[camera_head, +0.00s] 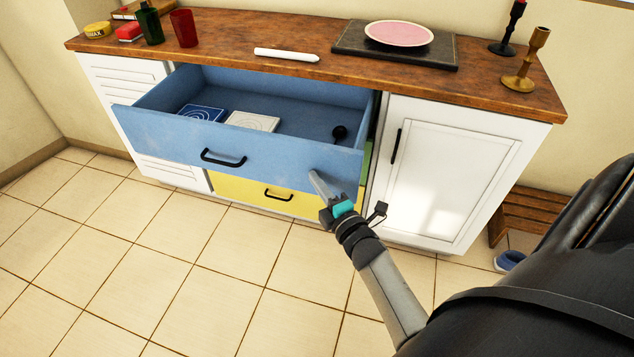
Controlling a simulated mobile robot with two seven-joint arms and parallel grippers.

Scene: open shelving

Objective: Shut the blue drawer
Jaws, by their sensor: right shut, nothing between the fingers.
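The blue drawer (265,165) stands pulled out from the cabinet under the wooden top. Its black handle (223,158) is on the left part of its front. Inside lie a blue patterned square (201,113), a white patterned square (252,121) and a small black round object (339,132). My right gripper (317,180) is shut and empty. Its fingertips are in front of the right part of the drawer front; I cannot tell whether they touch it. My left gripper is not in view.
A yellow drawer (240,192) below is shut or nearly so. A white cabinet door (450,180) is to the right. A wooden stool (535,208) stands at the right. The tiled floor in front is clear.

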